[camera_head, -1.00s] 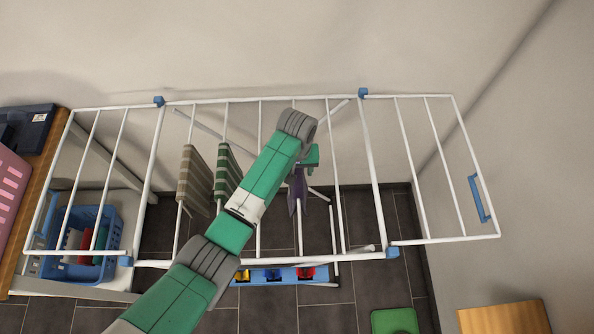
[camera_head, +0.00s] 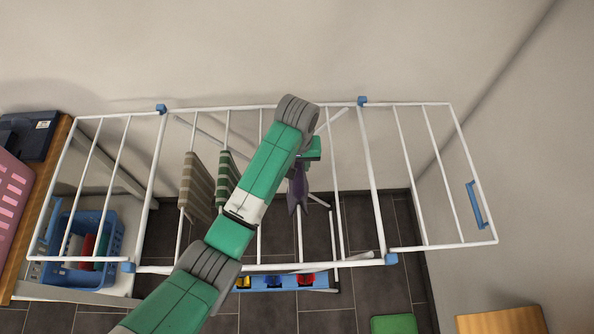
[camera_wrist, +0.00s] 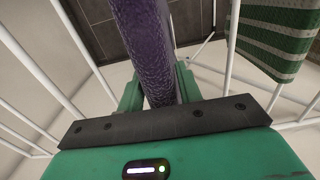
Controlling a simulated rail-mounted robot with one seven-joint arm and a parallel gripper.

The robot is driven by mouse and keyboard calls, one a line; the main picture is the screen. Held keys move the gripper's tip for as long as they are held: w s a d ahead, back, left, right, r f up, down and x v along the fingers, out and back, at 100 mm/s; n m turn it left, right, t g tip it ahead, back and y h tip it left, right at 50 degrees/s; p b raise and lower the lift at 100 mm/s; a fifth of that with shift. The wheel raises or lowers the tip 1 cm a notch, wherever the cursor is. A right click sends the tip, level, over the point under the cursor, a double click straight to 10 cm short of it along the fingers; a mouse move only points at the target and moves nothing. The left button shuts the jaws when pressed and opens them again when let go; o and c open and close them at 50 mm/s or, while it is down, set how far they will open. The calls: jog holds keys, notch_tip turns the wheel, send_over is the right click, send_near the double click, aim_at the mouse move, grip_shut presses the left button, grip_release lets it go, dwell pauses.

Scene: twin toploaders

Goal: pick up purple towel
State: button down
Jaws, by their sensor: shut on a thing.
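The purple towel (camera_head: 298,187) hangs below the end of my arm, bunched and narrow, over the middle of the white drying rack (camera_head: 371,180). In the wrist view the purple towel (camera_wrist: 146,45) runs up from between the green fingers of my gripper (camera_wrist: 158,92). My gripper is shut on it. In the head view my gripper (camera_head: 308,160) is partly hidden behind my arm. Whether the towel still touches a rack bar cannot be told.
A beige striped towel (camera_head: 197,188) and a green striped towel (camera_head: 228,178) hang on the rack to the left. A blue basket (camera_head: 112,232) with rolled cloths stands at the left. Rack bars surround my gripper. A green stool (camera_head: 394,324) is at the bottom.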

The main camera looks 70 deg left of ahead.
notch_tip(320, 180, up, 11)
jog(key=shift+f+p, duration=0.2)
jog(key=shift+p, duration=0.95)
